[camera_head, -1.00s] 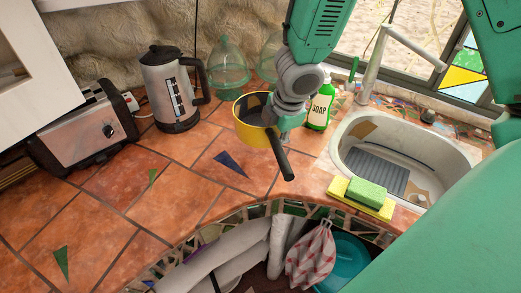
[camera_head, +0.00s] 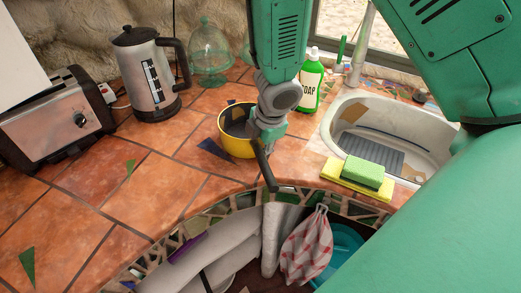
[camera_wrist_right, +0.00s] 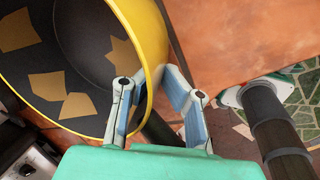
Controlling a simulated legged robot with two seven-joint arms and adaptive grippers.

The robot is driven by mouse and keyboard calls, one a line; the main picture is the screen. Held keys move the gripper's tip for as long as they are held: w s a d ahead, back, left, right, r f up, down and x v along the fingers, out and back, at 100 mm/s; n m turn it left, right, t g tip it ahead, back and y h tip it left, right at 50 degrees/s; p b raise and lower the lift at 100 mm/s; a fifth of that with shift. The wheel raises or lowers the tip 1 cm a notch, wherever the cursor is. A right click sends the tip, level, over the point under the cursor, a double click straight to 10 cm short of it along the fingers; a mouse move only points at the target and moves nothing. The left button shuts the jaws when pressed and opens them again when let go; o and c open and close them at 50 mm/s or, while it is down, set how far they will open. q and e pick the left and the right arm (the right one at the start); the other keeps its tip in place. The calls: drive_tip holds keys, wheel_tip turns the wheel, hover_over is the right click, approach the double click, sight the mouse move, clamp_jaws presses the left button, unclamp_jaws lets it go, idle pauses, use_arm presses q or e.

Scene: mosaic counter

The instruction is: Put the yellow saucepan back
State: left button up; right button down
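The yellow saucepan (camera_head: 236,140) has a dark inside with tan patches and a dark handle pointing toward the counter's front edge. It is over the tiled counter, and I cannot tell whether its base touches the tiles. My right gripper (camera_head: 266,140) is at its handle side. In the right wrist view, the fingers (camera_wrist_right: 157,88) of my right gripper are close about the saucepan's (camera_wrist_right: 157,45) near wall where the handle begins. They look shut on it, with the exact contact partly hidden. My left gripper is not in view.
A kettle (camera_head: 148,75) and a toaster (camera_head: 50,120) stand at the left. A glass dome (camera_head: 209,55) and a soap bottle (camera_head: 311,82) are behind. The sink (camera_head: 335,118) and stacked sponges (camera_head: 358,175) are at the right. Bare counter (camera_head: 110,190) lies left of the saucepan.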

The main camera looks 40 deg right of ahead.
drive_tip(key=shift+r, duration=0.1)
drive_tip(key=c, duration=1.7)
unclamp_jaws()
drive_tip(key=shift+s, duration=0.1)
drive_tip(key=p+v, duration=0.6)
drive_tip(key=v, duration=0.6)
drive_tip(key=shift+p, duration=0.35)
